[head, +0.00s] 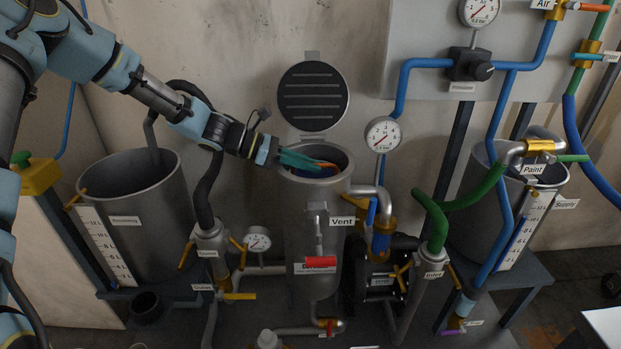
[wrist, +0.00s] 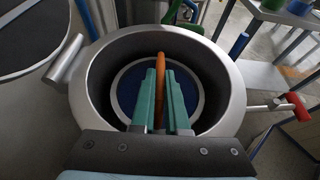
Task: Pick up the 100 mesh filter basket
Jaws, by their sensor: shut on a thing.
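My gripper (head: 303,162) reaches from the left over the open mouth of the grey filter housing (head: 315,245). In the wrist view my gripper's teal fingers (wrist: 161,78) are shut on an upright orange handle (wrist: 160,62). The handle stands over a filter basket (wrist: 128,92) with a dark blue inside and a pale ring, down inside the housing (wrist: 92,92). The fingers hide part of the basket, and no mesh label on it can be read. In the head view a bit of orange and blue shows past the fingertips inside the housing mouth.
The round dark lid (head: 313,97) stands open behind the housing. A pressure gauge (head: 383,134) and a vent pipe (head: 362,192) stand close on its right. A grey tank (head: 137,222) is at left, another (head: 480,205) at right. The space above the mouth looks clear.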

